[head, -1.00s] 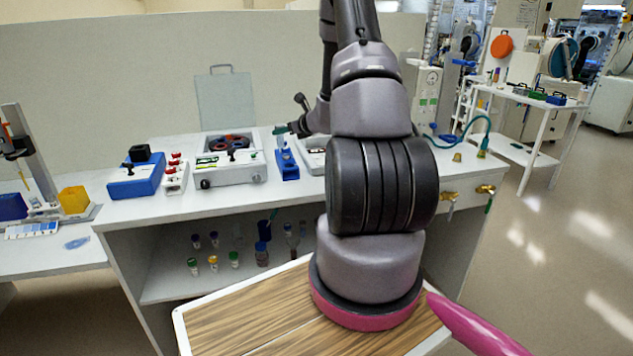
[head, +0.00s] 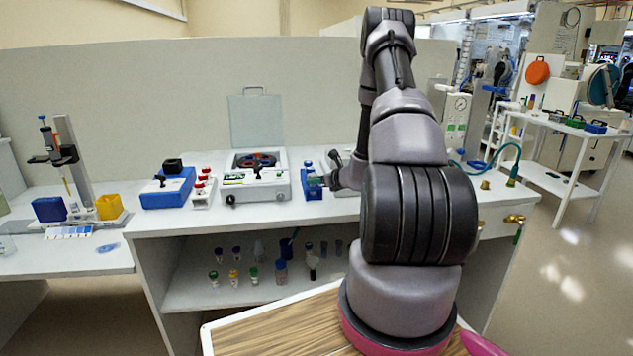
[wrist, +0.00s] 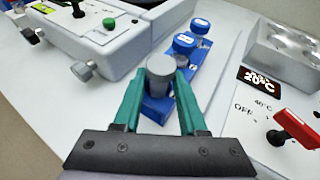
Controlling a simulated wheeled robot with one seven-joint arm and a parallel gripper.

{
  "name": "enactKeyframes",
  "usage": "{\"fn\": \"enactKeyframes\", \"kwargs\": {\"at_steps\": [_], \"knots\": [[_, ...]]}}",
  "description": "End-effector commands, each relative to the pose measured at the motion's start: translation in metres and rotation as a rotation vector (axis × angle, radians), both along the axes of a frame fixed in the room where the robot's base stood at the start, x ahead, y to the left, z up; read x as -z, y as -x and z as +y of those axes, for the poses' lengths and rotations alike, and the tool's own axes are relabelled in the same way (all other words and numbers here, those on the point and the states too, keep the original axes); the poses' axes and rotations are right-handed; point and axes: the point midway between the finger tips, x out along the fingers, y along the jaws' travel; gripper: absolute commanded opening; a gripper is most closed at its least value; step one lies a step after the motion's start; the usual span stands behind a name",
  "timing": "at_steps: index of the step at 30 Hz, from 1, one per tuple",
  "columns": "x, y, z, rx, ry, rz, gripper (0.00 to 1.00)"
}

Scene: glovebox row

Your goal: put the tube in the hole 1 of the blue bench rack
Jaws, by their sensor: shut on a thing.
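My gripper (wrist: 158,88) has teal fingers and is shut on a tube with a grey cap (wrist: 160,68), which stands roughly upright between the fingertips. The blue bench rack (wrist: 186,74) lies directly under and behind the tube in the wrist view. Two blue-capped tubes (wrist: 184,44) (wrist: 200,26) stand in the rack farther along. The tube's lower end is hidden, so I cannot tell whether it is in a hole. In the head view my gripper (head: 322,181) is at the rack (head: 311,188), low over the bench.
A white centrifuge (head: 255,187) with its lid up stands left of the rack. A white heater block with a red switch (wrist: 297,128) and a temperature display is close on the right.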

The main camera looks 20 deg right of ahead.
Motion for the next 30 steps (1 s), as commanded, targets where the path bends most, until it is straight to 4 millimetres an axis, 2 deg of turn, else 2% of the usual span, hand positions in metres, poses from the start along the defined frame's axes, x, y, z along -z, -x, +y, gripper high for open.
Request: {"fn": "enactKeyframes", "kwargs": {"at_steps": [7, 8, 9, 10, 22, 26, 30], "knots": [[0.003, 0.000, 0.000, -0.001, 0.000, 0.001, 0.00], [0.003, 0.000, 0.000, -0.001, 0.000, 0.001, 0.45], [0.003, 0.000, 0.000, 0.000, 0.001, 0.001, 0.60], [0.003, 0.000, 0.000, 0.000, 0.001, 0.001, 0.71], [-0.002, 0.001, -0.001, 0.001, 0.000, 0.000, 0.71], [-0.008, 0.018, -0.005, 0.001, 0.002, 0.002, 0.71], [-0.020, 0.045, -0.012, 0.002, 0.001, 0.002, 0.71]]}}
